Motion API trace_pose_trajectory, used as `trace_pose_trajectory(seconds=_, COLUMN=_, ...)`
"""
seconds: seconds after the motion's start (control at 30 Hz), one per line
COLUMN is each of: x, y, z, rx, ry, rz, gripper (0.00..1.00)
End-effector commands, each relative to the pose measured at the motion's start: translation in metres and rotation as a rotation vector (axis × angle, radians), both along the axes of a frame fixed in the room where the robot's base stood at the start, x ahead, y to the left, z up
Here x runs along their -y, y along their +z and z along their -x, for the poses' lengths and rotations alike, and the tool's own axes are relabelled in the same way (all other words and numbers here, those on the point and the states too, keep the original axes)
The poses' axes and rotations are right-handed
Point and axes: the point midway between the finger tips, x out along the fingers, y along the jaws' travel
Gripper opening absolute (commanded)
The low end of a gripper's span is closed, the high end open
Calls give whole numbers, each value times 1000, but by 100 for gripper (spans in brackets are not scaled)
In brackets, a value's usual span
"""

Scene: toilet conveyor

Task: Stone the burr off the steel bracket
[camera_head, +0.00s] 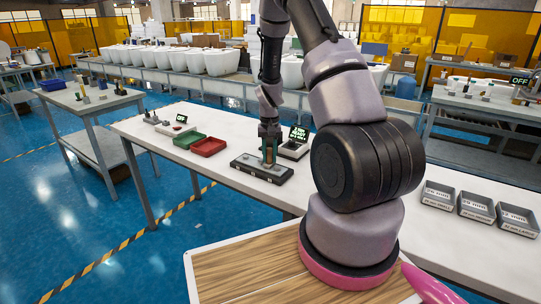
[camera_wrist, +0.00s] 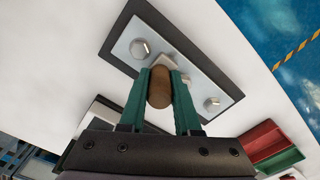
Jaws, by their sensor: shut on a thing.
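The steel bracket (camera_wrist: 207,90) is a light flat plate with several hex bolt heads, lying on a dark base (camera_wrist: 112,45) on the white table. The dark base also shows in the head view (camera_head: 248,165). My gripper (camera_wrist: 161,85) points down over the plate, its green fingers shut on a brown rounded handle (camera_wrist: 160,88). In the head view my gripper (camera_head: 269,150) stands upright over the base. A pale angular piece shows just beyond the handle, partly hidden by it. I cannot make out the burr, nor whether the held tool touches the plate.
A red tray (camera_head: 208,147) and a green tray (camera_head: 189,140) lie left of the base. A device (camera_head: 292,150) with a lit display (camera_head: 299,134) stands close behind it. Several grey labelled bins (camera_head: 475,208) stand at the right. White table is bare between the bins and my arm.

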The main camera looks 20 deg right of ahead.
Motion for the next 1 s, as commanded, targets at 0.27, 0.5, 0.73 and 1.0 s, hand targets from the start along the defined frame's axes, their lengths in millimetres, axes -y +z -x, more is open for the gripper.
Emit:
trace_pose_trajectory(seconds=0.27, x=-7, y=-1, z=4, rx=1, ry=1, rz=0, gripper=0)
trace_pose_trajectory(seconds=0.5, x=-16, y=-2, z=11, rx=-1, ry=0, rz=0, gripper=0)
trace_pose_trajectory(seconds=0.73, x=-12, y=-3, z=9, rx=-2, ry=0, rz=-1, gripper=0)
trace_pose_trajectory(seconds=1.0, x=-3, y=-1, z=3, rx=-1, ry=-1, rz=1, gripper=0)
